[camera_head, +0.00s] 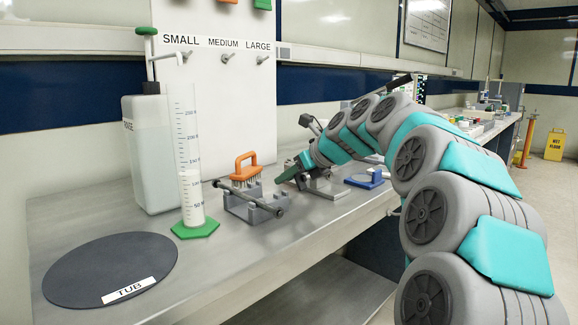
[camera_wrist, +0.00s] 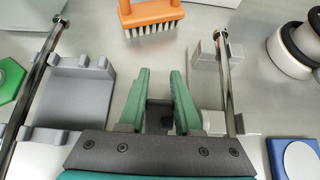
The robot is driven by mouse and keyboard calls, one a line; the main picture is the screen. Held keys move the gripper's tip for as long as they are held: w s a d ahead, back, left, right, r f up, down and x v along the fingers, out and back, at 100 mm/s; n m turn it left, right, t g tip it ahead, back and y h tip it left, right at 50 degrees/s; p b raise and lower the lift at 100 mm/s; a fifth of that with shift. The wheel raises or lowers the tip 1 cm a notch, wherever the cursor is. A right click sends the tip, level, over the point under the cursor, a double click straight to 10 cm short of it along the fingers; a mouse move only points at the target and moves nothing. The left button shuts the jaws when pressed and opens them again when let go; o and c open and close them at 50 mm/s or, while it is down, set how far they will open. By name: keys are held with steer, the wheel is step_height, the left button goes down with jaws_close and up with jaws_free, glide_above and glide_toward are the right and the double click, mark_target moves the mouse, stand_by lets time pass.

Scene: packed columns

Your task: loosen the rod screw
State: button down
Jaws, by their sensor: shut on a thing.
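My gripper (camera_head: 290,176) reaches down over the bench between two rod holders. In the wrist view its green fingers (camera_wrist: 160,85) are closed around a small dark block (camera_wrist: 159,113), low between them. This may be the rod screw, but its shape is mostly hidden. To the left another metal rod (camera_wrist: 38,85) lies along a darker grey holder (camera_wrist: 80,85), which also shows in the head view (camera_head: 263,212).
An orange brush (camera_head: 243,168) is behind the left holder. The bench front is clear.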

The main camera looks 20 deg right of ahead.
mark_target(302, 184)
steer(key=shift+f+g+h, duration=0.25)
steer(key=shift+f+g, duration=0.05)
steer(key=shift+g, duration=0.5)
steer(key=shift+f+g+h, duration=0.25)
steer(key=shift+g, duration=0.55)
steer(key=c, duration=0.9)
jaws_free()
steer(key=v, duration=0.7)
steer(key=shift+s+r, duration=0.2)
steer(key=shift+r, duration=0.15)
